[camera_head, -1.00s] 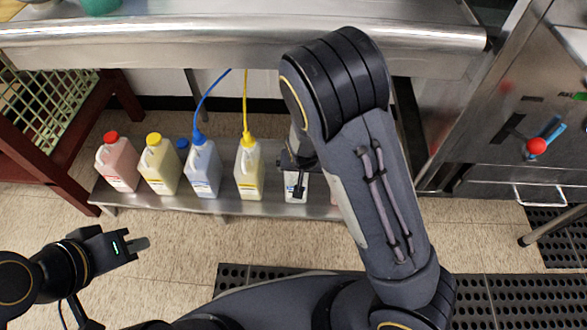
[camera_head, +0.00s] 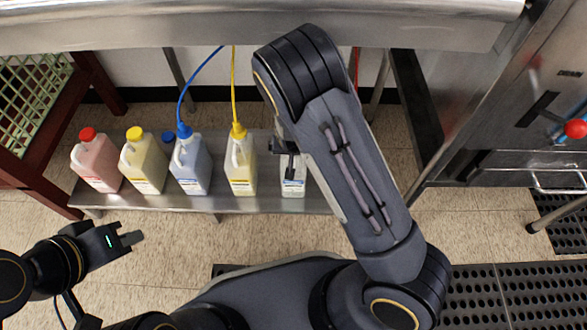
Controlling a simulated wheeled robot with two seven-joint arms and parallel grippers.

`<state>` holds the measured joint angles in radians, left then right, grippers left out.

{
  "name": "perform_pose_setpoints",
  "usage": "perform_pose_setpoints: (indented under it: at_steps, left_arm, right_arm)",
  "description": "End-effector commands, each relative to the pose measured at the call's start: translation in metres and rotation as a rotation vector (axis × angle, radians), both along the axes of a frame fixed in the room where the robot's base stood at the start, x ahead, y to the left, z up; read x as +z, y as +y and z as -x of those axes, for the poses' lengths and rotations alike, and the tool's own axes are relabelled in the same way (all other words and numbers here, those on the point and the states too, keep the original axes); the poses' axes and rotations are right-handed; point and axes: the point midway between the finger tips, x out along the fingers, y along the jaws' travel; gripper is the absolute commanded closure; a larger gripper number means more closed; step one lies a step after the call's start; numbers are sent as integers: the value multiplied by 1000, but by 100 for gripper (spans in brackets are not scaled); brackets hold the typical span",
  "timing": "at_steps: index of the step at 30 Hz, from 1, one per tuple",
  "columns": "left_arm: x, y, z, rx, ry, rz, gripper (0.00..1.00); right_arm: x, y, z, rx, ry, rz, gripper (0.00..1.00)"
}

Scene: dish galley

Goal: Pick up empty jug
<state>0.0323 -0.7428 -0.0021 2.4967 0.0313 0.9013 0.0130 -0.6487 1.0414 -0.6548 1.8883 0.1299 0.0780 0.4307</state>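A pale, nearly colourless jug (camera_head: 293,187) with a label stands on the low steel shelf (camera_head: 255,204), at the right end of the row of jugs. Its upper part is hidden by my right gripper and arm. My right gripper (camera_head: 291,166) is at the upper part of this jug, mostly covered by my own forearm. I cannot tell whether its fingers touch the jug or how far they are open. My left gripper (camera_head: 132,239) is over the floor in front of the shelf, away from the jugs, holding nothing visible. Its finger gap cannot be made out.
Pink (camera_head: 96,165), cream (camera_head: 144,166), blue (camera_head: 191,168) and yellow (camera_head: 241,168) jugs stand left of the pale one. Blue and yellow tubes rise from two caps. A steel counter (camera_head: 200,25) overhangs the shelf. A steel machine (camera_head: 480,110) stands right.

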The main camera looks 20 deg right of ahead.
Motion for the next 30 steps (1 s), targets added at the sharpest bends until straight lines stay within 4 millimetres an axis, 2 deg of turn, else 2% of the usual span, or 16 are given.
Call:
perform_pose_setpoints:
  at_steps: [6,18,21,30]
  left_arm:
    - [0,0,0,0,0,0,100]
    - [0,0,0,0,0,0,100]
    - [0,0,0,0,0,0,100]
    - [4,0,0,0,0,0,100]
  right_arm:
    - [0,0,-1,0,-1,-1,4]
    - [0,0,-1,0,0,-1,56]
    - [0,0,-1,0,-1,-1,66]
    - [5,0,-1,0,-1,-1,66]
